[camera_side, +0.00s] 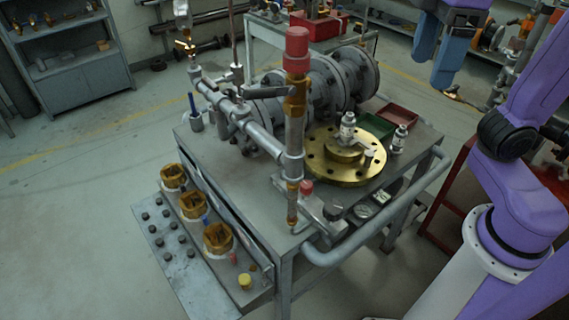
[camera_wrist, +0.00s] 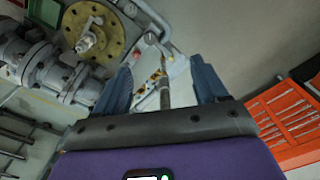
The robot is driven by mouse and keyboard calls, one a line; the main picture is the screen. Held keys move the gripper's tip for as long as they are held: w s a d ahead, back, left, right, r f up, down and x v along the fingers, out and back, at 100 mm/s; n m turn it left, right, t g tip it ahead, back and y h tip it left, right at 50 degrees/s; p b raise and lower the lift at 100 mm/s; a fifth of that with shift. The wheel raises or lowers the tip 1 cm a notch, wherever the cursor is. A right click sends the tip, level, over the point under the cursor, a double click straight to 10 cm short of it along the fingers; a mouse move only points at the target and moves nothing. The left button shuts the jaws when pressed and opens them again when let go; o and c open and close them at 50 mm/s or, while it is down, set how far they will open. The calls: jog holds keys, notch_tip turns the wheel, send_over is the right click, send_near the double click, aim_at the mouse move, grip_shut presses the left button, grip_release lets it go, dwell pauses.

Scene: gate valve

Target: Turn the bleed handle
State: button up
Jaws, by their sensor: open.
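A bench-top valve rig stands in the middle of the side view. Its grey pipe (camera_side: 258,135) carries a dark lever (camera_side: 271,98), and a smaller fitting with a handle (camera_side: 186,46) stands at the pipe's far left end. I cannot tell which of these is the bleed handle. My gripper (camera_side: 437,72) is at the upper right of the side view, apart from the rig. In the wrist view its two blue fingers (camera_wrist: 163,85) are spread wide. A slim grey and tan rod (camera_wrist: 165,95) shows between them; its distance is unclear, and neither finger touches it.
A red-topped vertical post (camera_side: 297,50), a brass flange (camera_side: 358,166) and grey flanged valve bodies (camera_side: 327,85) crowd the bench. A pipe rail (camera_side: 375,222) runs along its right edge. An orange rack (camera_wrist: 287,120) is at right in the wrist view. Open floor lies left of the bench.

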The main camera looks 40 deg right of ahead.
jog(key=w+a+f+m, duration=0.15)
jog(key=w+m, duration=0.35)
jog(key=w, duration=0.9)
jog(key=w+a+m, duration=0.2)
jog(key=w+m, duration=0.3)
jog(key=w, duration=0.9)
notch_tip(320, 180, down, 38)
jog(key=shift+w+f, duration=0.1)
jog(key=shift+f, duration=0.1)
jog(key=c, duration=1.1)
jog(key=shift+o, duration=0.2)
